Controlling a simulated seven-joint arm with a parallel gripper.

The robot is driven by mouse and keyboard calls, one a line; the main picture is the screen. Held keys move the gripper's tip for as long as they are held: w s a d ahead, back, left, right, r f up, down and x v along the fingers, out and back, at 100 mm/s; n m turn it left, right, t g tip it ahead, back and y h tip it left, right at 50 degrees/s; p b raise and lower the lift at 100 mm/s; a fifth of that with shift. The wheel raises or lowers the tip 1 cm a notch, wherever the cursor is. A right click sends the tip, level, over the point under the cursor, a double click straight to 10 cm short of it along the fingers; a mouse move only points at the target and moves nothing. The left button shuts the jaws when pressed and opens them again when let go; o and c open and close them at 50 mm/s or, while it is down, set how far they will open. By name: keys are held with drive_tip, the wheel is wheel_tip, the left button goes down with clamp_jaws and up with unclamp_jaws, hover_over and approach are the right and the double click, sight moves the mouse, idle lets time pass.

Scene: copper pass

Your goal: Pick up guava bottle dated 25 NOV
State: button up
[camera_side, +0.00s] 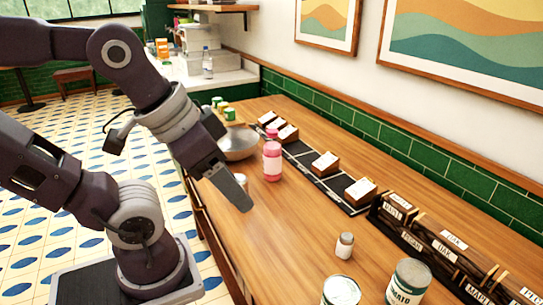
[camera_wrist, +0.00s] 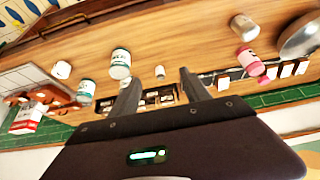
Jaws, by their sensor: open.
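A pink bottle (camera_side: 272,162) with a white label stands upright on the wooden counter in the side view. No date is readable on either. My gripper (camera_side: 243,199) is over the counter, left of and nearer than the pink bottles in the side view. In the wrist view my gripper (camera_wrist: 160,77) has its two fingers apart, with no pink bottle between them.
A metal bowl (camera_side: 238,144) and a pale-lidded jar (camera_side: 241,181) stand near the bottles. A black mat (camera_side: 303,160) with wooden boxes and a labelled wooden rack (camera_side: 440,243) line the wall side. Cans (camera_side: 408,281) and a small jar (camera_side: 345,246) stand in front.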

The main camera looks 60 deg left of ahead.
drive_tip(key=o, duration=0.5)
